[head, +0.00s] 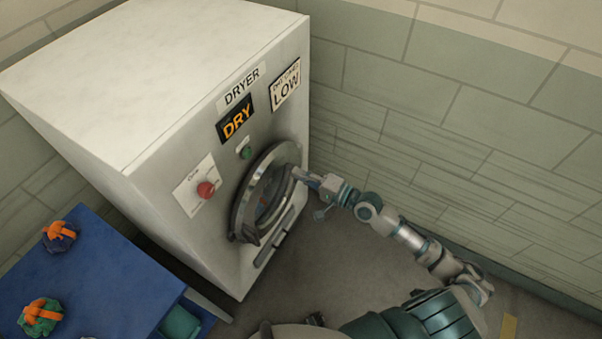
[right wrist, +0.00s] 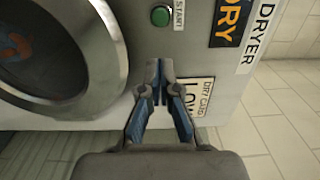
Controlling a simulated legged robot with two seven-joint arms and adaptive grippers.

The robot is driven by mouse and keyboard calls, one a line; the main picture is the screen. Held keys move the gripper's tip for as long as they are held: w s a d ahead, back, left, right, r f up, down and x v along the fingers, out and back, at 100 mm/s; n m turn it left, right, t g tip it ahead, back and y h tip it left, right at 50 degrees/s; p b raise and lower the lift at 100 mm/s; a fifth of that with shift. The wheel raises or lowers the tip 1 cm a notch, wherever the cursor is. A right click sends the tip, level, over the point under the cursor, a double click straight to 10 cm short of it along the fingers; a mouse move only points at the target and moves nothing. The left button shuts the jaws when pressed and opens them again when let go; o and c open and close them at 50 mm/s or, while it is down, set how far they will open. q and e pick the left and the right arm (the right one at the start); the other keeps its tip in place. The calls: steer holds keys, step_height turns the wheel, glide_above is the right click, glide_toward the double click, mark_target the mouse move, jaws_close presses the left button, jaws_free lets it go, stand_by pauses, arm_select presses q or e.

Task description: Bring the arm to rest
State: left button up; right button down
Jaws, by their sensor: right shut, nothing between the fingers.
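My right arm reaches from the lower right toward the dryer front in the head view. My right gripper (head: 300,174) is at the right edge of the round dryer door (head: 243,215). In the right wrist view the gripper (right wrist: 159,66) is shut and empty, its fingertips together in front of the dryer panel. The door rim (right wrist: 118,50) is to its left and the green start button (right wrist: 160,15) is just beyond the tips. I cannot tell whether the fingers touch the dryer. My left gripper is not clearly seen.
The white dryer (head: 150,75) has a red knob (head: 206,189) and a lit DRY display (head: 235,119). A blue table (head: 110,270) at lower left bears bundles with orange straps (head: 58,236). A tiled wall (head: 450,120) stands behind my right arm. Grey floor (head: 330,260) shows between.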

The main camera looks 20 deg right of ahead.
steer(key=w+d+f+h, duration=0.1)
steer(key=d+f+h, duration=0.25)
steer(key=f, duration=0.75)
steer(key=w+d+f+h, duration=0.25)
steer(key=d+f, duration=0.25)
steer(key=f, duration=0.6)
steer(key=s+d+f+n+g+h, duration=0.1)
steer(key=s+f+n+g+h, duration=0.1)
steer(key=s+f, duration=0.5)
steer(key=s+d+f+n+g+h, duration=0.1)
steer(key=s+f+g, duration=0.1)
steer(key=f, duration=1)
steer(key=s+a+f+n+g+h, duration=0.2)
steer(key=s+f+n+g, duration=0.3)
steer(key=s+f, duration=1.45)
arm_select(q)
steer(key=shift+a+f, duration=0.15)
steer(key=shift+a, duration=1)
arm_select(e)
steer(key=s+a+f+n+g, duration=0.2)
steer(key=s+a, duration=0.1)
steer(key=s, duration=0.7)
steer(key=s+a+f+n+g, duration=0.2)
steer(key=s+f, duration=0.1)
steer(key=s, duration=0.8)
steer(key=shift+s+a+n, duration=0.2)
steer(key=shift+a+n, duration=0.2)
